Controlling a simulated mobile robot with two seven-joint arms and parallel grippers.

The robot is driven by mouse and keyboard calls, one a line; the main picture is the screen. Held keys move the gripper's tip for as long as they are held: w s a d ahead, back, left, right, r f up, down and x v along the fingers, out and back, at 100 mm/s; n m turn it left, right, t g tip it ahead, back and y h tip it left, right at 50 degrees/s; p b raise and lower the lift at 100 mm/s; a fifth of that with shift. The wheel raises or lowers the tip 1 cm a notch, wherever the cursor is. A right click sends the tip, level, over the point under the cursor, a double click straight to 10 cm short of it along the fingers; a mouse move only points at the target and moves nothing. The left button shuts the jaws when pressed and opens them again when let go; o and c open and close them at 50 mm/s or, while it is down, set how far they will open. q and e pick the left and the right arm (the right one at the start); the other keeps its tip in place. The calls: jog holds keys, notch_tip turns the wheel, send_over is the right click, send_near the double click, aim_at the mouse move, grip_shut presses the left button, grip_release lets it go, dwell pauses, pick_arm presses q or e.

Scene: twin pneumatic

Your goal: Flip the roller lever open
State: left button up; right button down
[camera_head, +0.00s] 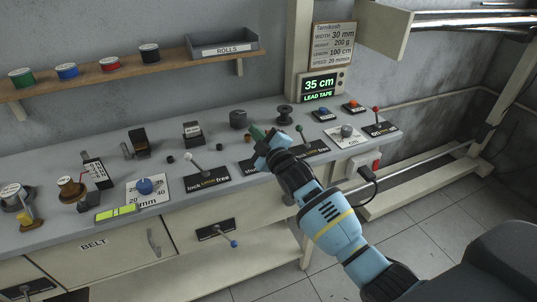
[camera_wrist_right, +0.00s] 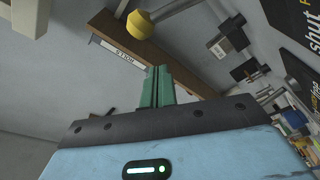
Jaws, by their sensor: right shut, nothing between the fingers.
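My right gripper (camera_head: 257,132) hangs over the bench beside the control plates; its green fingertips (camera_wrist_right: 157,88) are shut together with nothing between them. In the right wrist view a lever with a yellow knob (camera_wrist_right: 140,25) is just beyond the fingertips, apart from them in the picture. That knob is hidden behind my gripper in the head view. I cannot tell from the labels which one is the roller lever. My left gripper is not in view.
The grey bench (camera_head: 225,143) carries several plates, a blue knob (camera_head: 145,186), and a red-knobbed lever (camera_head: 376,112) at right. A display (camera_head: 320,86) reads 35 cm. A shelf (camera_head: 120,74) with spools hangs above. A blue-knobbed lever (camera_head: 233,243) is on the bench front.

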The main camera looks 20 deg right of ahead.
jog(key=r+v, duration=0.1)
jog(key=v, duration=0.9)
jog(key=shift+f, duration=0.4)
jog(key=s+a+f+m+g, duration=0.2)
jog(key=s+f+m+g, duration=0.3)
jog(key=s+f, duration=1.2)
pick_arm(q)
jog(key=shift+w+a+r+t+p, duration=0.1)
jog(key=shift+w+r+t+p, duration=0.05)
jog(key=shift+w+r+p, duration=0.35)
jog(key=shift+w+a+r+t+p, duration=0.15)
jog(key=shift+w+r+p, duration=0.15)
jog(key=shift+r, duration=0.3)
pick_arm(e)
jog(key=s+f+m+g, duration=0.2)
jog(key=s+f, duration=0.3)
jog(key=s, duration=0.7)
jog(key=s+f+m+g+h, duration=0.1)
jog(key=s+f+m+g, duration=0.2)
jog(key=s+f, duration=0.3)
jog(key=s+a, duration=0.1)
jog(key=s, duration=0.4)
jog(key=shift+s+f+m, duration=0.2)
jog(key=shift+s+m, duration=0.1)
jog(key=shift+s, duration=0.05)
